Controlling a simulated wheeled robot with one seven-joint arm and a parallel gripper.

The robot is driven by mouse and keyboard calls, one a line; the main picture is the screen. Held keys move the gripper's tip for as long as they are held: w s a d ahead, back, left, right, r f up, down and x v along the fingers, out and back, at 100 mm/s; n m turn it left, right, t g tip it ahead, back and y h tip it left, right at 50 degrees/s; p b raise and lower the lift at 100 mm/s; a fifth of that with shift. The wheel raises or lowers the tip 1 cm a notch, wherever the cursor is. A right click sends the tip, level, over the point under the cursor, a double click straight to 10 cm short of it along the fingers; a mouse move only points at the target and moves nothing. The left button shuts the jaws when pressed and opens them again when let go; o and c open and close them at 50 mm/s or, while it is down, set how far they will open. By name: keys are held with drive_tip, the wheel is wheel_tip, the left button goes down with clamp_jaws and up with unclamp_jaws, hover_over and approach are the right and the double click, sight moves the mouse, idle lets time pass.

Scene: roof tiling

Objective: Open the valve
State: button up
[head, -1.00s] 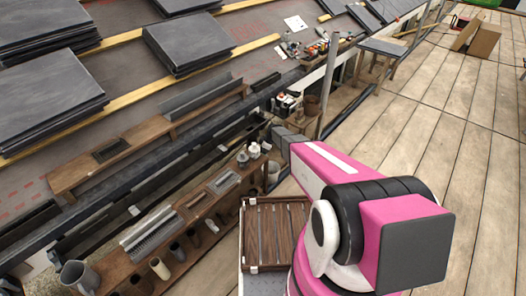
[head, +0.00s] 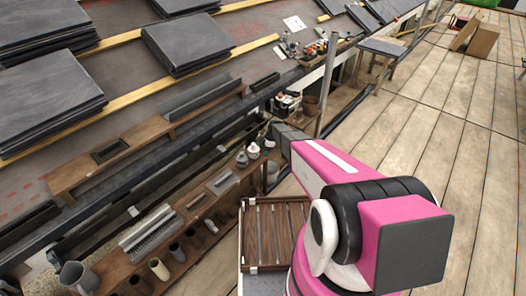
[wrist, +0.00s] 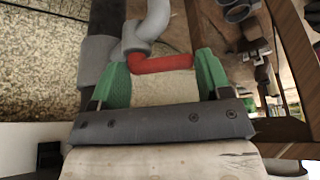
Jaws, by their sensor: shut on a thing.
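The valve shows in the wrist view as a red lever handle (wrist: 160,63) on a grey pipe fitting (wrist: 148,28). My gripper (wrist: 163,66) has two green fingers, one on each side of the red handle. The handle lies crosswise between them, its ends close to the fingers, and the gripper is shut on it. A pale surface fills the space between the fingers below the handle. In the head view my pink arm reaches toward the edge of the roof, and the gripper and valve cannot be made out there.
A wooden shelf (head: 188,222) with cups, jars and tools runs along the roof edge. A slatted wooden box (head: 276,266) stands beside my arm. Slate stacks (head: 187,44) lie on the roof. The plank deck (head: 455,130) at right is mostly clear.

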drive_tip(key=n, duration=0.1)
drive_tip(key=n+g, duration=0.1)
drive_tip(key=n, duration=0.1)
drive_tip(key=shift+w+d+n, duration=0.3)
drive_tip(key=shift+n, duration=0.1)
drive_tip(key=shift+w+d+n+g+h, duration=0.15)
drive_tip(key=shift+n+g+h, duration=0.2)
drive_tip(key=shift+n, duration=0.5)
drive_tip(key=shift+w+d+n+g+h, duration=0.2)
drive_tip(key=shift+n+g, duration=0.25)
drive_tip(key=shift+n, duration=0.4)
drive_tip(key=shift+s+a, duration=0.1)
drive_tip(key=o, duration=0.9)
